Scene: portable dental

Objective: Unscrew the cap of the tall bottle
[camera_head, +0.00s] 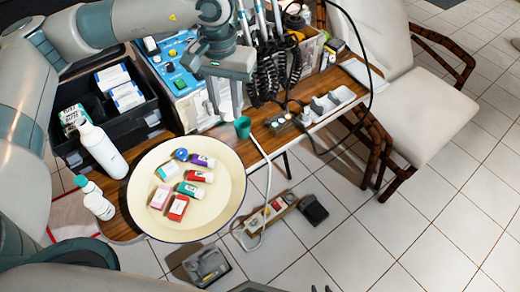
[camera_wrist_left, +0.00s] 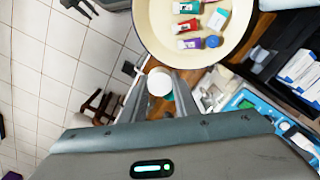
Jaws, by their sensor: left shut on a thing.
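The tall white bottle (camera_head: 105,152) stands by the black bin at the left in the head view. Its narrow white top shows no separate cap that I can make out. My left gripper (camera_head: 226,108) is away to its right, above the table near the green cup (camera_head: 243,127). In the wrist view the left gripper (camera_wrist_left: 160,88) is shut on a small round white piece (camera_wrist_left: 159,82), which looks like a cap. The green cup (camera_wrist_left: 169,98) shows partly behind it.
A round cream tray (camera_head: 225,205) holds several small coloured boxes and a blue round item. A smaller white bottle (camera_head: 99,206) with a green cap stands left of it. A blue dental unit (camera_head: 172,65) with hanging cables stands behind. A chair (camera_head: 425,115) is at the right.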

